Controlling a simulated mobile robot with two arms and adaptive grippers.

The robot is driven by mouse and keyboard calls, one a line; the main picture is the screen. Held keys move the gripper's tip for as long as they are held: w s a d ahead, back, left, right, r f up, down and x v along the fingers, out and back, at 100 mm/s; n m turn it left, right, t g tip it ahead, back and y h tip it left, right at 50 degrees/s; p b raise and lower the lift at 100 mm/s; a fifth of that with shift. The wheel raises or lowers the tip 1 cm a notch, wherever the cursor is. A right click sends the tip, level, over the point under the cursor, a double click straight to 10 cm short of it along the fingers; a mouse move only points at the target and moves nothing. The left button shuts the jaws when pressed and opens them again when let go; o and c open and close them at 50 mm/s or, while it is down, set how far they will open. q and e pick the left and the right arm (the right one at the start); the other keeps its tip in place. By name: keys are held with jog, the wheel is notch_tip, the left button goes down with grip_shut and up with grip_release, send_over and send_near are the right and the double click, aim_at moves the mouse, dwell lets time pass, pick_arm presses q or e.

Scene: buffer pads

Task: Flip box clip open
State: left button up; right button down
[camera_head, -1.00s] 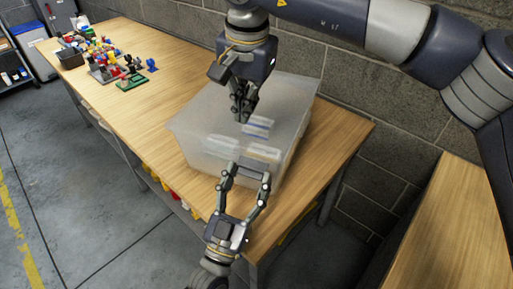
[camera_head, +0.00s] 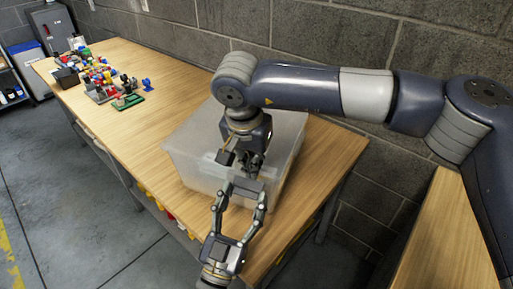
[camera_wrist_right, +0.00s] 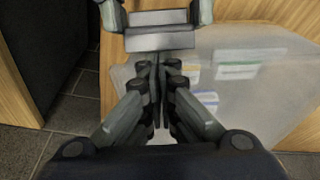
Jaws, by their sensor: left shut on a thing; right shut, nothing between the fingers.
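A translucent box (camera_head: 192,147) with a pale lid stands on the wooden table. It also fills the right of the wrist view (camera_wrist_right: 235,95). A grey clip (camera_wrist_right: 160,40) is at the box's near side. My left gripper (camera_head: 246,188) reaches up from below with its fingers on either side of the clip and is shut on it. My right gripper (camera_head: 250,166) comes down over the lid, shut and empty. In the wrist view its fingertips (camera_wrist_right: 159,75) are close below the clip; I cannot tell whether they touch it. My right arm hides part of the lid.
Several coloured toy bricks (camera_head: 122,88) and a dark bin (camera_head: 66,77) lie at the table's far left end. The wooden table (camera_head: 130,60) is clear between them and the box. A block wall (camera_head: 300,40) runs behind, close to my right arm.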

jog(key=shift+s+a+f, duration=0.15)
jog(key=shift+s+f, duration=0.1)
jog(key=shift+s, duration=0.25)
jog(key=shift+s+a+f, duration=0.15)
jog(key=shift+s, duration=0.25)
jog(key=shift+s+a+f, duration=0.1)
jog(key=shift+s+f, duration=0.05)
jog(key=shift+s, duration=0.2)
pick_arm(q)
jog(key=o, duration=1.3)
jog(key=shift+s, duration=0.1)
pick_arm(e)
jog(key=shift+w, duration=0.1)
